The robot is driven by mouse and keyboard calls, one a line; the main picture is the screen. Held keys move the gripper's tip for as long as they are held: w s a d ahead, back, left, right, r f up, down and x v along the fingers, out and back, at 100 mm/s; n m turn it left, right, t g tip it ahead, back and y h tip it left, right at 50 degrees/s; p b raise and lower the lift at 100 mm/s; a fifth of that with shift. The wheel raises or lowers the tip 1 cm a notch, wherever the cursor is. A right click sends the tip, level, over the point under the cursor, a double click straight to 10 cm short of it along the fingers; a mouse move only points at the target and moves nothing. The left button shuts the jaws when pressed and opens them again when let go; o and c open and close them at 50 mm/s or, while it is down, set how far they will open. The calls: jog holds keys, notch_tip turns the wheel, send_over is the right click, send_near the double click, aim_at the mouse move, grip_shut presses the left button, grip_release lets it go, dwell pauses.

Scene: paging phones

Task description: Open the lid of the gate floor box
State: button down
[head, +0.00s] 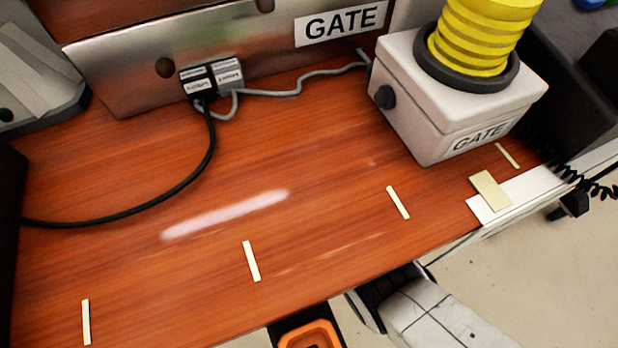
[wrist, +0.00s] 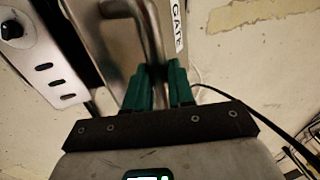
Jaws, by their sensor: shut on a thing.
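The gate floor box shows in the wrist view as a brushed metal surface (wrist: 122,50) with a white GATE label (wrist: 179,28) along its right edge. A bent metal bar handle (wrist: 150,32) comes down from the top of that view. My gripper (wrist: 160,72) has green fingers and is shut on the lower end of the handle. The fingers and gripper body hide part of the handle and the metal behind it. I cannot tell how far the lid stands open. The head view shows neither the floor box nor my gripper.
A perforated grey metal part (wrist: 50,55) stands left of the handle. A thin black cable (wrist: 232,98) runs on the right over pale floor. The head view shows a wooden desk (head: 320,185), a GATE-labelled white box (head: 430,110) with a yellow ribbed top, and a metal panel (head: 130,70).

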jog(key=shift+w+a+f+b, duration=0.1)
jog(key=shift+w+f+b, duration=0.2)
jog(key=shift+b, duration=0.15)
jog(key=shift+r, duration=0.1)
jog(key=c, duration=1.2)
grip_release()
jog(key=shift+c, duration=0.2)
jog(key=shift+o, duration=1.4)
jog(key=shift+w+r, duration=0.1)
jog(key=shift+r, duration=0.05)
jog(key=shift+r, duration=0.1)
